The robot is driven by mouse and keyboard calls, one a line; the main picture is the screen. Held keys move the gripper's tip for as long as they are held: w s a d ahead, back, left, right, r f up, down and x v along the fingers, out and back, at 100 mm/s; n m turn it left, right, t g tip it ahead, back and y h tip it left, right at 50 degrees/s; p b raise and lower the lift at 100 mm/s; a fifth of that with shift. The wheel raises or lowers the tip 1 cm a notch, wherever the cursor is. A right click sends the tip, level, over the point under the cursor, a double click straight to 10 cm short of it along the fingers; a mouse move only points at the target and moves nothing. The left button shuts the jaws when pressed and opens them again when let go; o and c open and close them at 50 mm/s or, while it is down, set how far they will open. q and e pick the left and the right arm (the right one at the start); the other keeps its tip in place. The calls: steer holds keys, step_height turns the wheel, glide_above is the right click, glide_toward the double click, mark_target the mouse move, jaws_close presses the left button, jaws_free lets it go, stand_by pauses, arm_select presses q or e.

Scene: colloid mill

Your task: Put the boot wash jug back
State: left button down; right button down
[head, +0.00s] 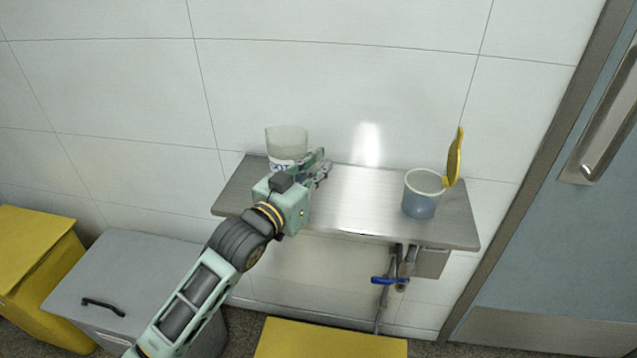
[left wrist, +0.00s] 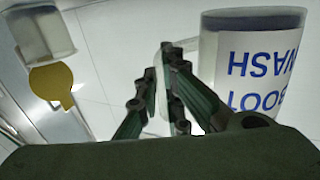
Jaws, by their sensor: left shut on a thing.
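The boot wash jug (head: 287,140) is a translucent, whitish jug with blue lettering, at the left end of the steel shelf (head: 345,195). It looks upright in the head view. In the left wrist view the jug (left wrist: 255,70) shows large, with "BOOT WASH" upside down. My left gripper (head: 318,168) is in front of and beside the jug. In the left wrist view its fingers (left wrist: 158,85) are shut around the jug's pale handle. The gripper hides the jug's lower part in the head view, so I cannot tell whether its base touches the shelf. My right gripper is not in view.
A blue-grey container (head: 421,195) with a raised yellow lid (head: 454,157) stands at the shelf's right. The shelf's middle is clear. Pipes with a blue valve handle (head: 385,281) hang below. Grey (head: 130,270) and yellow bins (head: 35,250) stand left; a door (head: 570,220) is right.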

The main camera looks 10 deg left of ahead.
arm_select(q)
steer(key=shift+f, duration=2)
steer(key=c, duration=1.9)
jaws_free()
steer(key=shift+f, duration=0.15)
steer(key=shift+s, duration=0.1)
steer(key=shift+b+v, duration=0.6)
steer(key=shift+v, duration=5.35)
